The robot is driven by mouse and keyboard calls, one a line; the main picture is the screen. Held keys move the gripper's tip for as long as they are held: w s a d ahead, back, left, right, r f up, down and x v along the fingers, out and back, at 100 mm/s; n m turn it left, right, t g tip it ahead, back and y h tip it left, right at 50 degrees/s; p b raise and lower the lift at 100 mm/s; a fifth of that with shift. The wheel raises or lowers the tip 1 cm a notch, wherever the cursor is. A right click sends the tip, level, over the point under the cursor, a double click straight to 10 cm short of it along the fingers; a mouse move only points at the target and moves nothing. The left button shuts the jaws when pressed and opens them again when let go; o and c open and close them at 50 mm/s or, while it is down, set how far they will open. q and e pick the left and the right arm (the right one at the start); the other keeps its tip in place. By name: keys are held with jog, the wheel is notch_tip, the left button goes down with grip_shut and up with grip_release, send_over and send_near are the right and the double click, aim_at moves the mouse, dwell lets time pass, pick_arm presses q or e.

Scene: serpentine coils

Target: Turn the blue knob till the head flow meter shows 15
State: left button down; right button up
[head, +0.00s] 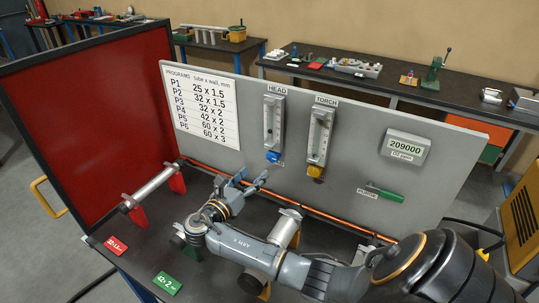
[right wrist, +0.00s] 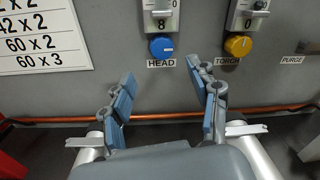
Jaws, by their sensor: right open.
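The blue knob (head: 273,156) sits under the HEAD flow meter (head: 273,124) on the grey panel. In the right wrist view the blue knob (right wrist: 162,47) is above the HEAD label, with an "8" on the meter's lower part (right wrist: 161,22). The meter's upper part is cut off there, and its reading is too small to tell in the head view. My right gripper (head: 243,180) is open and empty, left of and below the knob in the head view. In the right wrist view its fingers (right wrist: 162,75) stand apart, below the knob and not touching it. My left gripper is out of view.
The yellow TORCH knob (right wrist: 238,46) is close on the right, under the TORCH meter (head: 319,136). A copper tube (head: 312,213) runs along the panel's foot. A red screen (head: 95,110) stands left.

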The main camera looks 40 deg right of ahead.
aim_at(271, 158)
jog(key=p+x, duration=0.2)
jog(key=x, duration=0.6)
jog(key=shift+s+d+r, duration=0.15)
jog(key=shift+w+d, duration=0.2)
jog(key=shift+d, duration=0.45)
jog(key=c, duration=1.2)
jog(key=shift+o, duration=0.2)
